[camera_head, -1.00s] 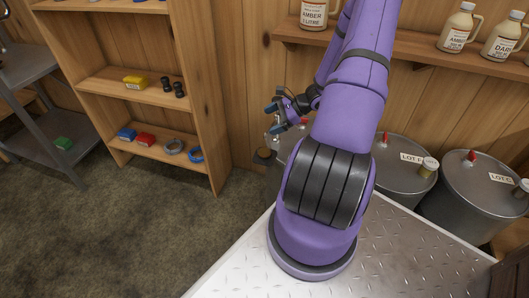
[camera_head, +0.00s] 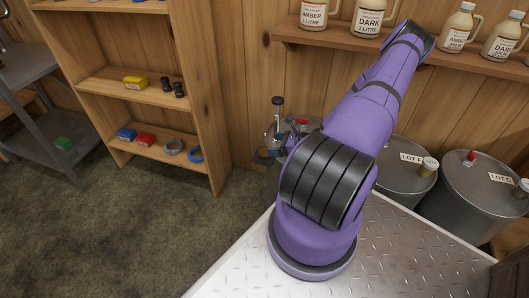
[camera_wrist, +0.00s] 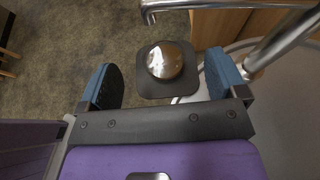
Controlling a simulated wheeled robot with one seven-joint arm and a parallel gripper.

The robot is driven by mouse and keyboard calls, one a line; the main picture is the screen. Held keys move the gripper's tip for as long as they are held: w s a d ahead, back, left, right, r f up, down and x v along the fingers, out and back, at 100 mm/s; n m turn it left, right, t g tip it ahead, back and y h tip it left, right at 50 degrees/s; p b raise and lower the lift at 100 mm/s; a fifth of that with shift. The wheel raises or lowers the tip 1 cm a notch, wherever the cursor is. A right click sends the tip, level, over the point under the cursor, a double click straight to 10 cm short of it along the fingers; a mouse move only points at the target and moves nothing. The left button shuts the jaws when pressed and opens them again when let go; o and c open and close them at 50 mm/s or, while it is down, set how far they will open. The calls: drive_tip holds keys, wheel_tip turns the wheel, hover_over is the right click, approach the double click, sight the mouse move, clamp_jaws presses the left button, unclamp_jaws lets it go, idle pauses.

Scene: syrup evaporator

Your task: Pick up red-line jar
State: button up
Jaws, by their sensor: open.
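My gripper (camera_wrist: 160,82) is open in the wrist view, with one blue finger on each side. Between and slightly beyond the fingers is a round, shiny, brownish top (camera_wrist: 166,62) on a dark square plate (camera_wrist: 147,88). It may be the jar seen from above, but no red line shows, so I cannot tell. Neither finger appears to touch it. In the head view my arm hides most of this area, and the gripper is small and unclear at the left of the drum.
A metal pipe (camera_wrist: 225,4) and a pale drum edge lie close by in the wrist view. Metal drums (camera_head: 472,195) stand along the wall, below a shelf of labelled jugs (camera_head: 369,18). A wooden shelf unit (camera_head: 215,95) stands left, with open floor (camera_head: 120,225) before it.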

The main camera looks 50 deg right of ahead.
sight(264, 145)
drive_tip(key=shift+f+x, duration=0.15)
drive_tip(key=shift+x, duration=1.25)
drive_tip(key=shift+f+x, duration=0.2)
drive_tip(key=shift+x, duration=1.25)
drive_tip(key=shift+s+r, duration=0.1)
drive_tip(key=shift+s, duration=0.05)
drive_tip(key=c, duration=1.2)
drive_tip(key=shift+o, duration=0.2)
drive_tip(key=shift+r, duration=0.15)
